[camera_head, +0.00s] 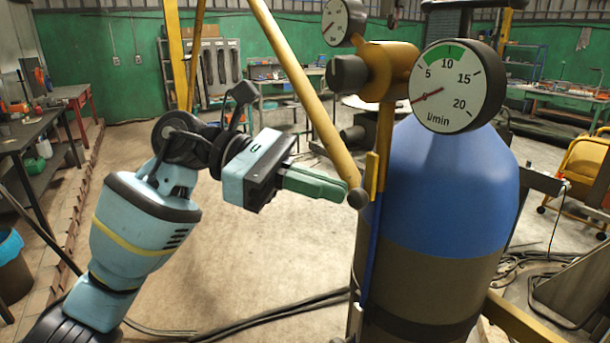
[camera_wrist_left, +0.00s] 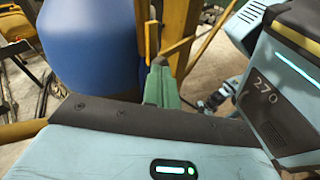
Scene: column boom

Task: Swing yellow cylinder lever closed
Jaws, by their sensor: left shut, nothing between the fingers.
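A long yellow bar (camera_head: 305,90), which looks like the lever, slopes down to a dark round end (camera_head: 358,198) beside the blue cylinder (camera_head: 440,200). A short upright yellow piece (camera_head: 371,177) is close to that end; I cannot tell how they join. My left gripper (camera_head: 344,191) has its green fingers together and empty, with tips right at the dark end; contact is unclear. In the left wrist view the fingers (camera_wrist_left: 160,80) point toward a thin yellow bar (camera_wrist_left: 177,48), with the blue cylinder (camera_wrist_left: 95,40) to the left. My right gripper is out of view.
A flow gauge (camera_head: 458,86) and a smaller gauge (camera_head: 343,22) sit on the yellow valve body (camera_head: 392,70) above the cylinder. Black cables (camera_head: 270,312) lie on the floor. A workbench (camera_head: 35,130) stands at the left. Open floor (camera_head: 245,255) lies below my left gripper.

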